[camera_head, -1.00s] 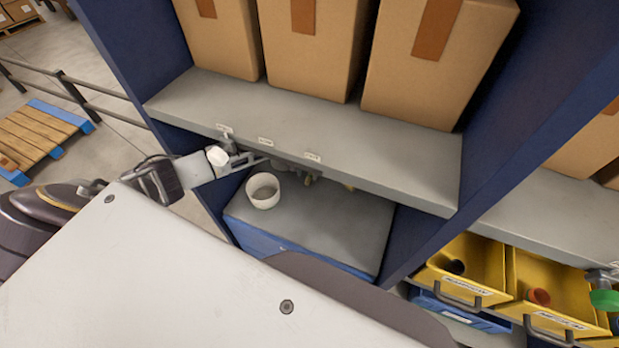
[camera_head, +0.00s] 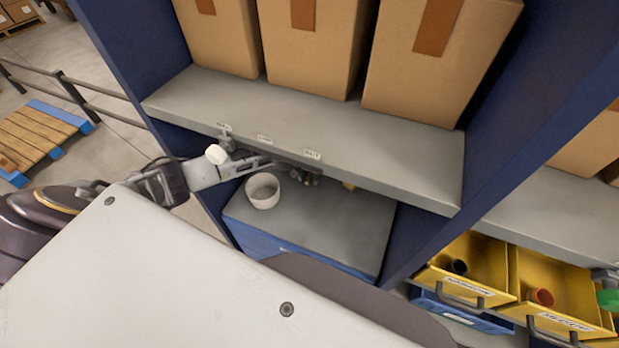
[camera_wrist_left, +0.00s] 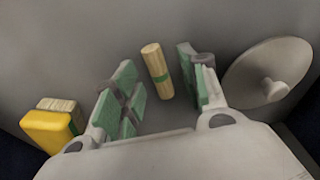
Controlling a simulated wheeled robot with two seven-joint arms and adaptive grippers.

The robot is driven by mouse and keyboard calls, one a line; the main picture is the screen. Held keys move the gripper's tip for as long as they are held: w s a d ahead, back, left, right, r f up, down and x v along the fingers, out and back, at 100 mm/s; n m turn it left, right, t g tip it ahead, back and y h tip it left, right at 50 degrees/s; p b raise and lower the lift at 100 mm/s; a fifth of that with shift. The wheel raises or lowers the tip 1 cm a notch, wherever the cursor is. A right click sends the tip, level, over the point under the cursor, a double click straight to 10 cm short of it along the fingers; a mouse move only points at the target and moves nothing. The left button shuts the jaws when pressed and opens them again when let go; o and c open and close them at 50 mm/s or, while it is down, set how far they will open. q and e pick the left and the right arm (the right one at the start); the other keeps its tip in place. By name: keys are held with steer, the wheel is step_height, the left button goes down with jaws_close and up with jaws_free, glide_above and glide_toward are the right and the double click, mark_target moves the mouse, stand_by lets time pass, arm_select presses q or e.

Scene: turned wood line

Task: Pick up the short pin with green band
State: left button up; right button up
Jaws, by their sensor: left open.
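A short light wooden pin with a green band (camera_wrist_left: 157,70) shows in the left wrist view, on a grey surface between the two fingers of my left gripper (camera_wrist_left: 158,88). The gripper is open, with green pads either side of the pin and a visible gap to each. In the head view my left gripper (camera_head: 306,178) reaches under the grey shelf, whose edge partly hides it. I cannot make out the pin there. My right gripper is not in view.
In the wrist view a yellow block (camera_wrist_left: 46,132) beside a wooden piece lies left, and a grey disc with a knob (camera_wrist_left: 262,75) lies right. Cartons fill the shelf (camera_head: 400,160) above. Yellow bins (camera_head: 492,258) stand right.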

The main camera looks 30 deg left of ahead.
mark_target(309, 176)
arm_select(q)
steer(key=c, duration=0.8)
steer(key=shift+r, duration=0.15)
step_height(309, 176, up, 10)
steer(key=b, duration=0.1)
stand_by(0.3)
stand_by(0.4)
